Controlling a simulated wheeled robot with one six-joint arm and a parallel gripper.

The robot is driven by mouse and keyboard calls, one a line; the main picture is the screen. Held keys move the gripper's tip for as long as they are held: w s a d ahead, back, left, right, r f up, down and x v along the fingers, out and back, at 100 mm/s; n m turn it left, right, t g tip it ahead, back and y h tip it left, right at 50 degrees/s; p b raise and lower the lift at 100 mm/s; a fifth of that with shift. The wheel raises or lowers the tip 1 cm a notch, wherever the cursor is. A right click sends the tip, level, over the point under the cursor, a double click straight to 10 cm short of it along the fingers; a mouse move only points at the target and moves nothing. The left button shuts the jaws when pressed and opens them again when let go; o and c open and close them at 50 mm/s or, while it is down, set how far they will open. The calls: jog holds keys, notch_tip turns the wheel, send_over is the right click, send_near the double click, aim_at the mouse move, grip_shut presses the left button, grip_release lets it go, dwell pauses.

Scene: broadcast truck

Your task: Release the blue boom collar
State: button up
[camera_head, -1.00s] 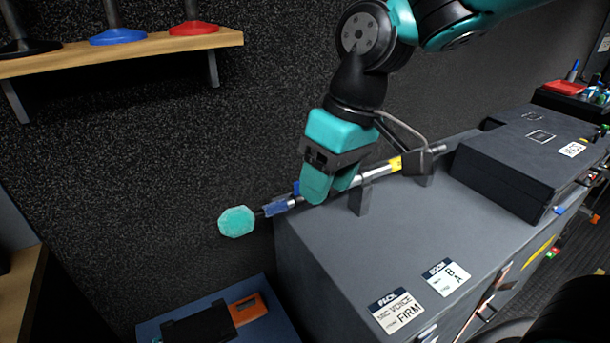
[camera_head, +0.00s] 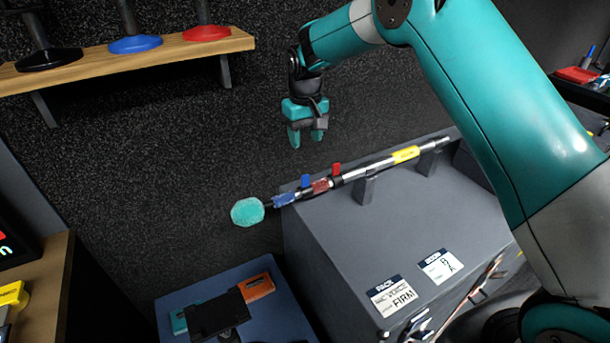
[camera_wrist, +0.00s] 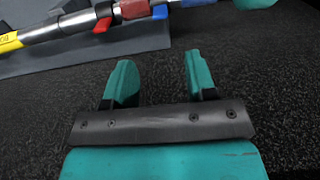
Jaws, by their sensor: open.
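A boom pole lies across supports on the grey case, with a teal fuzzy tip (camera_head: 248,212) at its left end. The blue collar (camera_head: 284,200) is on the pole close to that tip, and a blue lever (camera_head: 306,182) stands up beside it. Further right come a red collar (camera_head: 320,186) and an upright red lever (camera_head: 336,169). My gripper (camera_head: 306,138) is open and empty above the pole, apart from it. In the wrist view the open fingers (camera_wrist: 158,66) show below the pole, with the blue lever (camera_wrist: 160,12) and red lever (camera_wrist: 102,25) at the top.
A yellow band (camera_head: 405,154) marks the pole's right part, between two supports. A wooden shelf (camera_head: 160,52) with coloured stand bases is at upper left. A blue-topped surface (camera_head: 275,305) with an orange item (camera_head: 258,287) is below. Dark wall lies behind the gripper.

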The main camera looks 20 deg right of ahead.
aim_at(305, 175)
notch_tip(305, 175, down, 13)
jog(key=p, duration=0.3)
jog(key=shift+f, duration=0.2)
jog(key=c, duration=0.9)
